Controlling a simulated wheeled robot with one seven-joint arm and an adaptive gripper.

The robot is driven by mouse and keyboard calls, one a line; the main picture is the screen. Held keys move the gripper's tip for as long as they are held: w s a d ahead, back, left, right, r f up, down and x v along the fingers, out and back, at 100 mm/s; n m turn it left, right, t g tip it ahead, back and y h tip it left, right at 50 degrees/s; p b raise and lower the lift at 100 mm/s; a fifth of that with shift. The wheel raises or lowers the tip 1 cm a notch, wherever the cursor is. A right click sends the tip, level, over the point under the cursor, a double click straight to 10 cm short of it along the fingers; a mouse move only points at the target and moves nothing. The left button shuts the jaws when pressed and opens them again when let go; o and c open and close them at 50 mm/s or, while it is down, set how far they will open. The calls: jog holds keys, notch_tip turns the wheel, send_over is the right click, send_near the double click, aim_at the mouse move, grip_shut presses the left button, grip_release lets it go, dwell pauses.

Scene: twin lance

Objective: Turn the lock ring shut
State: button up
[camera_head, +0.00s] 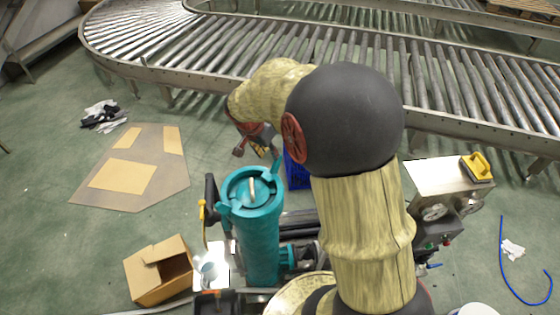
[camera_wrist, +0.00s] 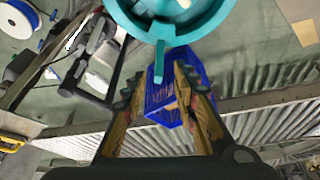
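The teal lock ring (camera_head: 229,190) sits on top of an upright teal cylinder (camera_head: 260,250) in the head view. A short teal handle (camera_head: 276,168) sticks out from the ring toward the far side. In the wrist view, the ring (camera_wrist: 215,22) fills the top, and its handle (camera_wrist: 159,62) points down toward my fingertips. My gripper (camera_head: 256,152) is beyond the ring in the head view, partly hidden by my arm. In the wrist view, my gripper (camera_wrist: 157,82) is open. The handle's end shows between the fingertips; contact cannot be told.
A blue crate (camera_head: 298,174) stands beyond the cylinder, partly hidden by my arm. A black lever with a yellow part (camera_head: 203,210) is left of the cylinder. A cardboard box (camera_head: 150,280) lies at lower left. A roller conveyor (camera_head: 450,85) runs across the back.

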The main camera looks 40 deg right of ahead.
jog(key=d+f, duration=0.1)
jog(key=d+f+m, duration=0.1)
jog(key=f, duration=0.1)
jog(key=w+d+f+m, duration=0.1)
jog(key=shift+d+f+g+h, duration=0.3)
jog(key=shift+d+f+g, duration=0.05)
jog(key=shift+d+g, duration=0.05)
jog(key=x, duration=0.7)
jog(key=shift+f, duration=0.35)
jog(key=shift+w+d, duration=0.1)
jog(key=c, duration=0.3)
jog(key=c, duration=0.4)
grip_shut()
